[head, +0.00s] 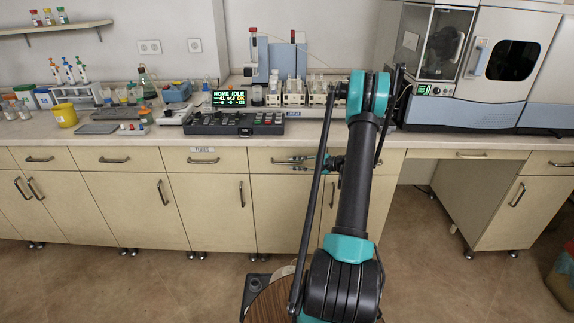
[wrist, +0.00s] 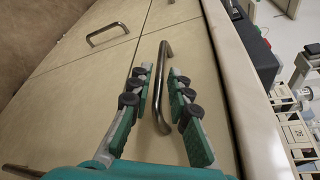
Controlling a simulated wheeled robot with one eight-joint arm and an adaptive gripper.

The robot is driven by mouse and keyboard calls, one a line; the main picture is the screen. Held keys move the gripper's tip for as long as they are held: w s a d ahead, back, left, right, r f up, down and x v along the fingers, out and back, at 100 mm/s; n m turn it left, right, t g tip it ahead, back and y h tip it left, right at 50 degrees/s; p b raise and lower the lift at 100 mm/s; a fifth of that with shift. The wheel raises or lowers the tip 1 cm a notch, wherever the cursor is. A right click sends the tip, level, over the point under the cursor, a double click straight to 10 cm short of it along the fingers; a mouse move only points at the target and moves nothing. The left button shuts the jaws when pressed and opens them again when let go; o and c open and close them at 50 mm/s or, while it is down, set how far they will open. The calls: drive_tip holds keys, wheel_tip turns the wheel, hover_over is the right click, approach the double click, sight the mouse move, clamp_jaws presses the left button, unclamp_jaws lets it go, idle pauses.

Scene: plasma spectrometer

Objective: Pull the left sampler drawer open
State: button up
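A pale wooden drawer (head: 262,154) with a dark bar handle (head: 281,162) sits under the counter's middle, below the sampler racks (head: 296,92). It is closed flush with its neighbours. My gripper (head: 292,163) is at this handle. In the wrist view the handle (wrist: 163,85) runs between the two spread fingers of my gripper (wrist: 160,78), with gaps showing on both sides. To the left is another closed drawer (head: 180,154) with a handle and a small label. I cannot read the label or tell for sure which drawer the task names.
The counter edge (wrist: 224,60) runs close beside my gripper. A cupboard door handle (wrist: 108,34) shows below and to the left of the drawer. A dark control panel (head: 234,124) stands on the counter above. The floor (head: 140,280) before the cupboards is clear at left.

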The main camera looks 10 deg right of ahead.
sight(287, 163)
drive_tip(key=shift+x, duration=2)
clamp_jaws()
